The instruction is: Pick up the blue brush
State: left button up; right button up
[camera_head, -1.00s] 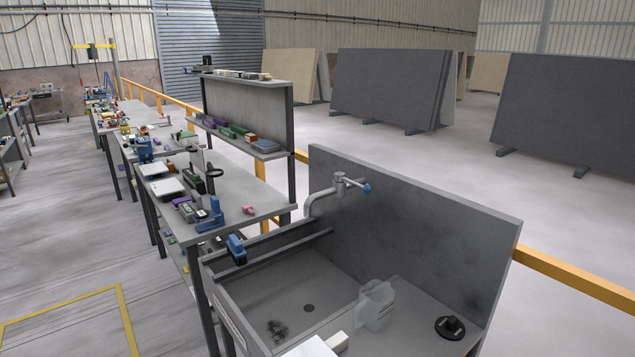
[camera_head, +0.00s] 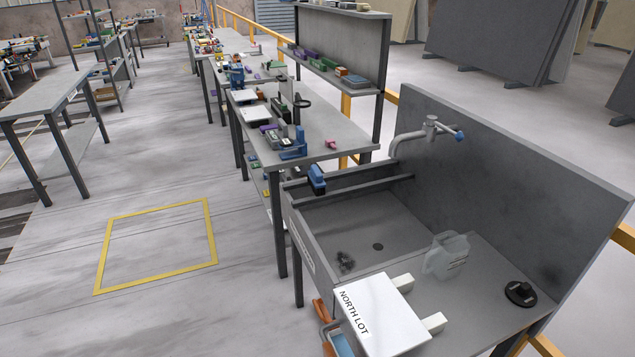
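A small blue object with dark bristle-like underside (camera_head: 317,180), which looks like the blue brush, rests on the rail at the left rim of the grey sink (camera_head: 375,215). It is small in view, so its details are hard to tell. Neither of my grippers shows in the head view.
A white slab marked NORTH LOT (camera_head: 381,318) lies on light bars at the sink's front. A translucent jug (camera_head: 446,256) and black round item (camera_head: 520,293) stand to its right. A tap (camera_head: 428,134) rises behind. A cluttered workbench (camera_head: 335,128) stands beyond. Left floor is open.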

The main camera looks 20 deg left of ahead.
aim_at(315, 177)
jog(key=i+j+z, duration=0.1)
jog(key=z, duration=0.25)
jog(key=j+z, duration=0.35)
jog(key=i+j+z, duration=0.1)
jog(key=z, duration=0.2)
jog(key=j+z, duration=0.4)
jog(key=j, duration=1.75)
jog(key=k+z, duration=0.05)
